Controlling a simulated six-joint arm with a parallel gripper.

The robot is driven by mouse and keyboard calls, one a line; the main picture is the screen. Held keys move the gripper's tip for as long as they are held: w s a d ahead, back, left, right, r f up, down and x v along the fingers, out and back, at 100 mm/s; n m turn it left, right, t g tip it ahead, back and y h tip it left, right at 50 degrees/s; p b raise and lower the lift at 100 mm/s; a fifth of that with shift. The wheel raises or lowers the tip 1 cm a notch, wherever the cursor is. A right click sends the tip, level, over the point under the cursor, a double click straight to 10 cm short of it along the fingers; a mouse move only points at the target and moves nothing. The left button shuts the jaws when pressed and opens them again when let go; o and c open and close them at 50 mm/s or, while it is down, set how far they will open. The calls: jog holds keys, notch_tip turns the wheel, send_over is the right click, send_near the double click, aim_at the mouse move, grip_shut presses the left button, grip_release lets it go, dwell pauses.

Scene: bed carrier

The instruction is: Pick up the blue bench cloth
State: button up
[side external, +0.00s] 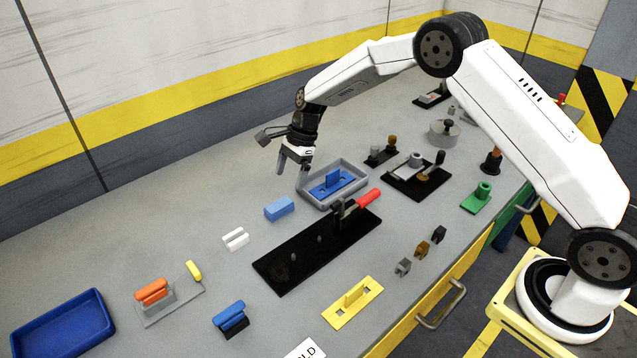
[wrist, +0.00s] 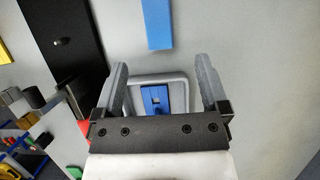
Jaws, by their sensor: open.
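The blue bench cloth appears to be the light blue folded block (side external: 279,208) lying flat on the grey bench, left of the grey tray. In the wrist view this blue block (wrist: 157,22) is at the top centre, beyond my fingertips. My gripper (side external: 293,166) is open and empty, raised above the bench behind the block and near the tray's left end. In the wrist view the two fingers (wrist: 161,68) stand wide apart and touch nothing.
The grey tray (side external: 364,179) holds a blue plate (side external: 331,184) with an upright tab. A black board (side external: 290,265) with a red-handled clamp (side external: 368,199) lies in front of the block. White pieces (side external: 235,239) lie to its left. Bare bench lies behind it.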

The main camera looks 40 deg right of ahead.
aim_at(281, 203)
jog(key=shift+f, duration=0.1)
jog(key=shift+x, duration=1.2)
jog(key=shift+a+f, duration=0.1)
jog(key=shift+x, duration=2.5)
jog(key=shift+s+a, duration=0.1)
grip_shut()
jog(key=shift+r, duration=0.25)
